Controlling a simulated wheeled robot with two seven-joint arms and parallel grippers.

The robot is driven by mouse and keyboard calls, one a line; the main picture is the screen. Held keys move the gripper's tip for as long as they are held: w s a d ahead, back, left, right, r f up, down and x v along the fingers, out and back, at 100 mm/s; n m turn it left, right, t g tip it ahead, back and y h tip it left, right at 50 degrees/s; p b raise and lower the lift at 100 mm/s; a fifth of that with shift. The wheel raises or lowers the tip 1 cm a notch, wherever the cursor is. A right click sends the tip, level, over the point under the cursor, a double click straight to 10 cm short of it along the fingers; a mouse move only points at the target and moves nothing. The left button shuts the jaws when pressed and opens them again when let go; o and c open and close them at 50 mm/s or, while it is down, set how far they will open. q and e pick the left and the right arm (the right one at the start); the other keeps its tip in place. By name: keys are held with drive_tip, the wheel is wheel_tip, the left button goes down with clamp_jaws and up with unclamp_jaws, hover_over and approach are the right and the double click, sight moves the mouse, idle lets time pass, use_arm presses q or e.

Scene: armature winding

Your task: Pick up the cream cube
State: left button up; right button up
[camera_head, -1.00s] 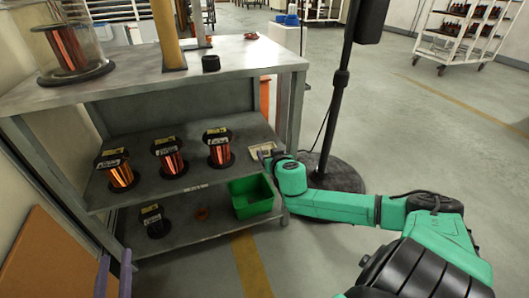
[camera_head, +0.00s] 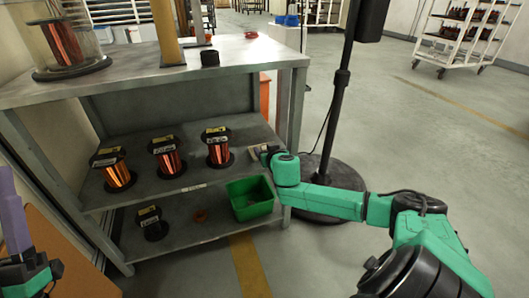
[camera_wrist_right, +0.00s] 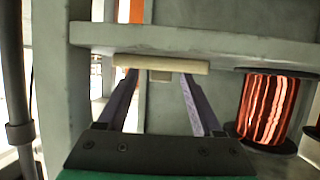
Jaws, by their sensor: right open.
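The cream cube (camera_wrist_right: 160,76) shows in the right wrist view, which appears upside down. It stands at a long cream tray (camera_wrist_right: 160,63), seen edge-on against the shelf. My right gripper (camera_wrist_right: 158,80) is open, its two purple fingers on either side of the cube in that view, with visible gaps. I cannot tell how far ahead of the fingertips the cube lies. In the head view the tray (camera_head: 255,148) is partly hidden by my right gripper (camera_head: 266,152) at the middle shelf's right end. My left gripper (camera_head: 28,262) is partly cut off at lower left; its opening is unclear.
Three copper spools stand on the middle shelf (camera_head: 190,182), the closest (camera_head: 218,148) left of the tray. Below are a green bin (camera_head: 250,198) and a dark spool (camera_head: 152,222). A shelf post (camera_head: 296,110) and black stand (camera_head: 325,130) rise near my right arm.

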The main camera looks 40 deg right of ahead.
clamp_jaws()
idle(0.5)
